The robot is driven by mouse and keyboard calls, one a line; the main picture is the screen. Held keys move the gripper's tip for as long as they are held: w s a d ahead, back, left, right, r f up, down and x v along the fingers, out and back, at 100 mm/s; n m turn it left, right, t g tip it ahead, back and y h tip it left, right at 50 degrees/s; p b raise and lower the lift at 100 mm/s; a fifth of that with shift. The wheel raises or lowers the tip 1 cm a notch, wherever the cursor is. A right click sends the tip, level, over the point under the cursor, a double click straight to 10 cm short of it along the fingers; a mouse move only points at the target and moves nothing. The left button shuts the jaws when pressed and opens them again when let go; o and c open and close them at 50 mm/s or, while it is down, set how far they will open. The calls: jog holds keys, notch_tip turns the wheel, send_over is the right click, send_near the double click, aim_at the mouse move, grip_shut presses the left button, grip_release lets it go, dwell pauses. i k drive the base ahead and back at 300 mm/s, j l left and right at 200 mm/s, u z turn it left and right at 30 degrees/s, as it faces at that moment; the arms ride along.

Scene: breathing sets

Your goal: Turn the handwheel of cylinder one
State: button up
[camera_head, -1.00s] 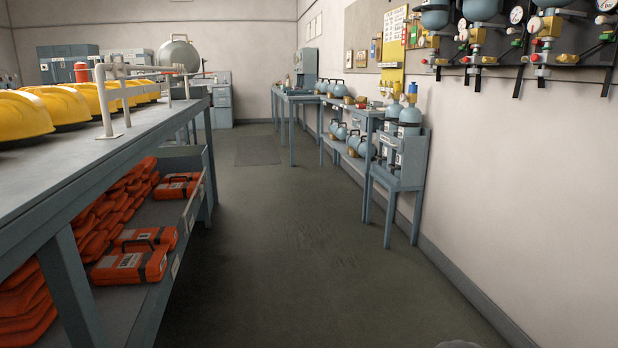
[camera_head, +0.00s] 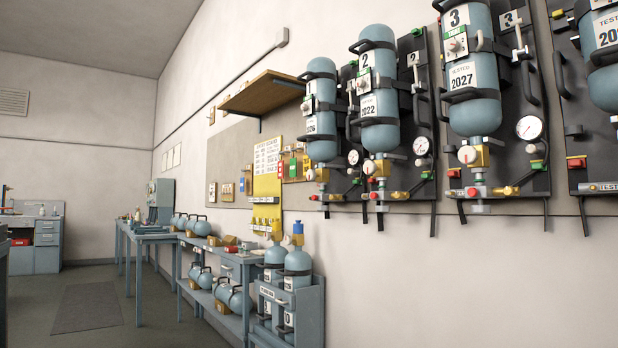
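Cylinder one (camera_head: 321,112) is the leftmost blue-grey cylinder mounted upright on the right wall, with a "1" label near its middle. A pale round knob (camera_head: 311,174), which looks like its handwheel, sits at the left of the brass valve (camera_head: 322,175) under the cylinder. The knob is small here, and I cannot tell how far it is turned. A white-faced gauge (camera_head: 353,157) is to the right of the valve. My gripper is not in view.
Cylinder two (camera_head: 379,95) and cylinder three (camera_head: 470,70) hang to the right with similar valves. Below stand a rack of cylinders (camera_head: 311,300) and a workbench (camera_head: 228,256) along the wall. A wooden shelf (camera_head: 262,92) juts out left of cylinder one. Floor (camera_head: 100,336) is open at lower left.

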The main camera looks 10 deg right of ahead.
aim_at(311, 175)
jog(key=i+j, duration=0.2)
jog(key=i, duration=0.35)
jog(key=i+j+z, duration=0.1)
jog(key=i, duration=0.4)
jog(key=j, duration=0.1)
